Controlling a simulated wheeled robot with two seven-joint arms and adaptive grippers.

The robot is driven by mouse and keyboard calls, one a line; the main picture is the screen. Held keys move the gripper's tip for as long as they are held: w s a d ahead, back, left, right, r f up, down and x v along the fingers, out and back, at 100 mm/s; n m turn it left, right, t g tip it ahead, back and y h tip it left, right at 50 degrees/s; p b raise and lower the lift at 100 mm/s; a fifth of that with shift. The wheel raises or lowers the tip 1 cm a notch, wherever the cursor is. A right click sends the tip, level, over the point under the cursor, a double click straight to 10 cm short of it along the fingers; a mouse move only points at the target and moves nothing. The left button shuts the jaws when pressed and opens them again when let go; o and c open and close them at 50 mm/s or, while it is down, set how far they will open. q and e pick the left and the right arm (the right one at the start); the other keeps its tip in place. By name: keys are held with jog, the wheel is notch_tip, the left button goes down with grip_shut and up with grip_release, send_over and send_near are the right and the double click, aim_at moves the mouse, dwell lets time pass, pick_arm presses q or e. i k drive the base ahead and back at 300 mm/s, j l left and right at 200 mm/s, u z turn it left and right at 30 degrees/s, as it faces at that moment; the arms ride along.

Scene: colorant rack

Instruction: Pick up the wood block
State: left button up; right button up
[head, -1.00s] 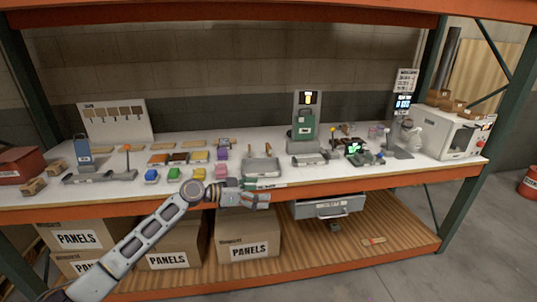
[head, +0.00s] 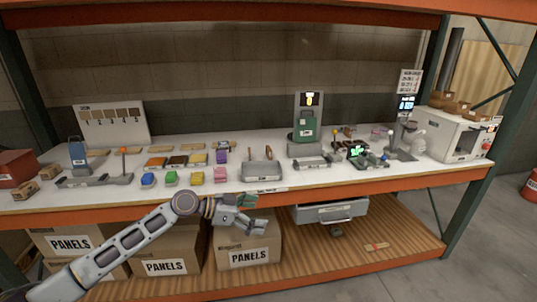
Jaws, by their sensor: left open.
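My left gripper (head: 260,214) is open and empty, with its fingers pointing right. It is in front of the orange front edge of the workbench (head: 330,178), below the tabletop. Several flat pale wood pieces lie along the back of the bench, one of them a wood block (head: 134,149) near the sample board. Another small wood piece with a red part (head: 376,246) lies on the lower shelf, to the right of my gripper. I cannot tell which is the wood block meant. My gripper touches none of them. My right gripper is not in view.
Colored blocks (head: 171,178) and a grey tray (head: 262,172) stand on the bench above my gripper. Cardboard boxes (head: 247,243) labelled PANELS fill the lower shelf behind my arm. A grey drawer (head: 330,212) hangs under the bench. The lower shelf's right part is mostly clear.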

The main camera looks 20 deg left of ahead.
aim_at(268, 150)
jog(key=i+j, duration=1.55)
